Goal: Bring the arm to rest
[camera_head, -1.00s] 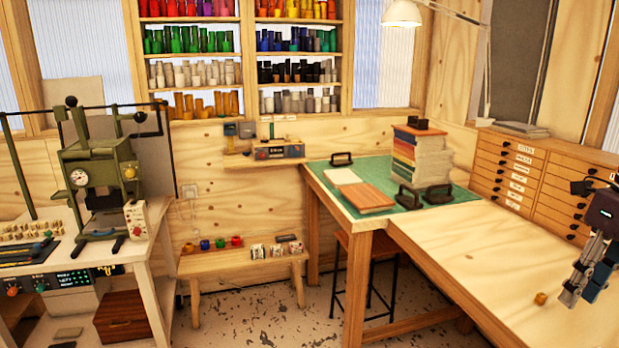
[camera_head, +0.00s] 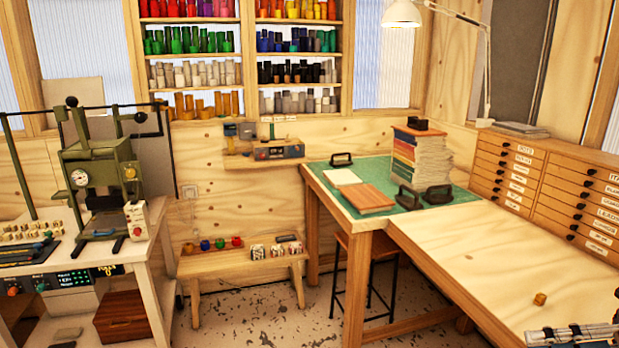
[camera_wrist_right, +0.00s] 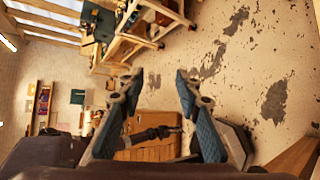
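My right gripper (camera_head: 575,333) shows at the bottom right corner of the head view, low and lying nearly level with its fingers toward the left. Most of that arm is outside the picture. In the right wrist view the right gripper (camera_wrist_right: 161,80) has its two blue-padded fingers spread apart with nothing between them. Beyond the fingers are floor and furniture. My left gripper is not in view.
A small wooden cube (camera_head: 540,299) lies on the pale worktable (camera_head: 470,262), apart from the right gripper. The green mat (camera_head: 425,213) bears a book stack (camera_head: 422,155) and black-handled tools. The drawer cabinet (camera_head: 560,190) stands at right. The worktable's middle is clear.

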